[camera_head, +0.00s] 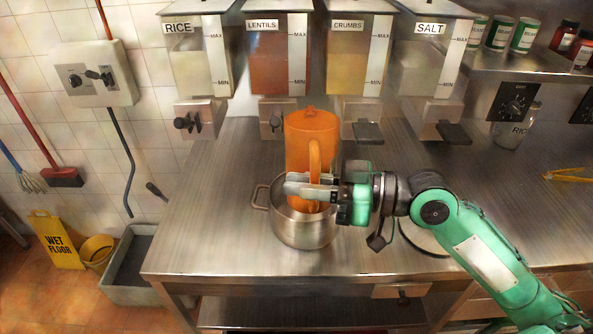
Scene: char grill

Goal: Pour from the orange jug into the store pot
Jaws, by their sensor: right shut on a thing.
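The orange jug (308,135) stands nearly upright in the picture, with its handle facing me. My right gripper (312,188) is shut on the jug's handle. The jug's lower end overlaps the store pot (303,234), a steel pot with a side handle on its left. I cannot tell whether the jug is inside the pot's rim, above it or behind it. The pot stands on the steel counter. Its inside is mostly hidden by the jug and my gripper. My left gripper is not in view.
Dispensers labelled rice, lentils (281,62), crumbs and salt hang above the counter's back. A round plate or lid (424,238) lies partly under my right arm. Yellow tongs (569,175) lie at the far right. The counter's left part (215,215) is clear.

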